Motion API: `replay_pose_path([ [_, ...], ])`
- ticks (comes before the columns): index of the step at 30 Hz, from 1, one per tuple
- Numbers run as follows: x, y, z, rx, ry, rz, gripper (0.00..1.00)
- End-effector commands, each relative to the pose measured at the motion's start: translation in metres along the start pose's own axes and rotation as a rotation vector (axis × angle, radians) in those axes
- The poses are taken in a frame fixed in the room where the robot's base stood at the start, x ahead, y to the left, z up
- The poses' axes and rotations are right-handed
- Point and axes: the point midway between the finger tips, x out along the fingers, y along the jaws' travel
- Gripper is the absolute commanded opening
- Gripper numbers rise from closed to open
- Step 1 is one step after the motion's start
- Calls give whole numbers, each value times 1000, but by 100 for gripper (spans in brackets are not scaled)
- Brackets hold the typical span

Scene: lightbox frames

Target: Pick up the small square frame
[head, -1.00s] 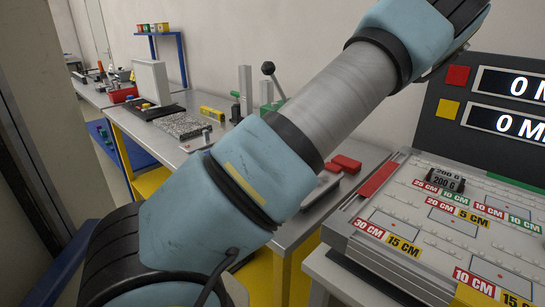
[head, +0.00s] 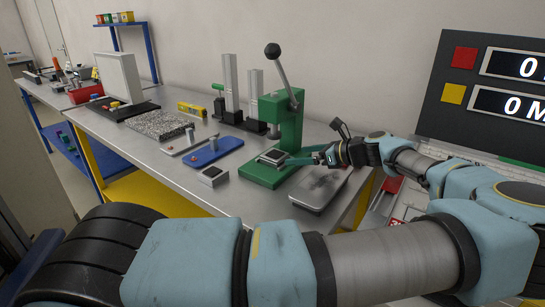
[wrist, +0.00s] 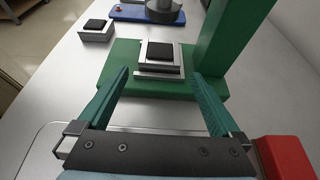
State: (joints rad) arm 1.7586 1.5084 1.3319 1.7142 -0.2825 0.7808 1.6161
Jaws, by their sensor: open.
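A small square frame with a light rim and dark centre (head: 272,157) sits on the base of a green lever press (head: 290,125). In the wrist view this frame (wrist: 162,57) lies just beyond and between my fingertips, on the green base. A second, similar square piece (head: 213,175) lies on the bench left of the press and shows in the wrist view too (wrist: 97,30). I cannot tell which one the task names. My gripper (head: 300,157) reaches in from the right; its teal fingers (wrist: 160,82) are spread, with nothing between them.
The press column and lever (head: 283,75) rise right beside the frame. A blue plate (head: 214,150) lies behind the second piece. A grey scale-like plate (head: 321,190) is below my gripper, and a red block (wrist: 288,157) is at its right. Bare bench shows at the front left.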

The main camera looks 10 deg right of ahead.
Motion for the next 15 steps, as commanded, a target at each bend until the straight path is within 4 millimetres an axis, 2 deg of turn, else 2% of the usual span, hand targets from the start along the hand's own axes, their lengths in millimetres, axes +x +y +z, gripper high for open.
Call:
replay_pose_path([
  [8, 21, 0, 2, -1, -2, 2, 100],
  [15, 53, 0, 2, -1, -1, 2, 100],
])
